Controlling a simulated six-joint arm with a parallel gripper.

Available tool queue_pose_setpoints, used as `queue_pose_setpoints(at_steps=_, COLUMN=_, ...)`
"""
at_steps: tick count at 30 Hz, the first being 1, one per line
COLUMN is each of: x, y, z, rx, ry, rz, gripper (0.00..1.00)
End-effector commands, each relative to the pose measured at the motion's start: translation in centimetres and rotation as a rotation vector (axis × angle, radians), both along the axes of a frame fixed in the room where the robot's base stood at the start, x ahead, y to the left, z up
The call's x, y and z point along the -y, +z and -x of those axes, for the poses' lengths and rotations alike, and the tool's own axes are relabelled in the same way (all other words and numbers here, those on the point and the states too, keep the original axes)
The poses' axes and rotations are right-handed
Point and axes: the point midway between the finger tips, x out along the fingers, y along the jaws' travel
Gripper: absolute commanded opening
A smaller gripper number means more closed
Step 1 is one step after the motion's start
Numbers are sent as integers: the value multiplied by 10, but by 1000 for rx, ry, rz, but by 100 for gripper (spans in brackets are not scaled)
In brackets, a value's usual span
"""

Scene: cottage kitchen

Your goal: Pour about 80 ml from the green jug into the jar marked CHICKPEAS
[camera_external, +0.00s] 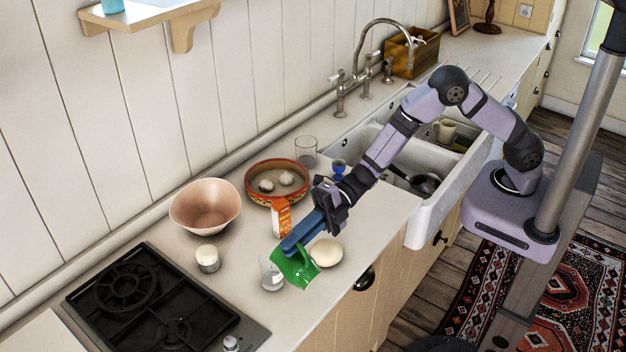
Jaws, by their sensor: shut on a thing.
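The green jug (299,273) is off the counter, tilted, with its upper left edge over a clear glass jar (270,275). My gripper (291,243) is shut on the jug, its long blue fingers reaching down to it from the upper right. The glass jar stands on the counter just left of and below the jug, which partly hides it. A second, pale-topped jar (208,260) stands further left. I cannot read CHICKPEAS on either jar. Whether liquid is flowing, and the levels in jug and jar, cannot be told.
A white round item (326,252) and an orange carton (282,219) are close to the jug. A pink bowl (205,208), a patterned dish (277,184) and a glass (306,149) stand behind. The hob (150,305) is front left, the sink (425,200) right.

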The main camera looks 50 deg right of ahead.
Motion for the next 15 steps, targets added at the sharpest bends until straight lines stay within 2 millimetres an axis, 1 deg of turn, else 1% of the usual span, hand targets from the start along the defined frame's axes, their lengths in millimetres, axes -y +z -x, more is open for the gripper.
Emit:
queue_pose_setpoints(at_steps=1, x=0, y=3, z=-2, rx=-3, ry=0, rz=-3, gripper=0)
queue_pose_setpoints(at_steps=15, x=0, y=5, z=-9, rx=-41, ry=-1, rz=-6, gripper=0)
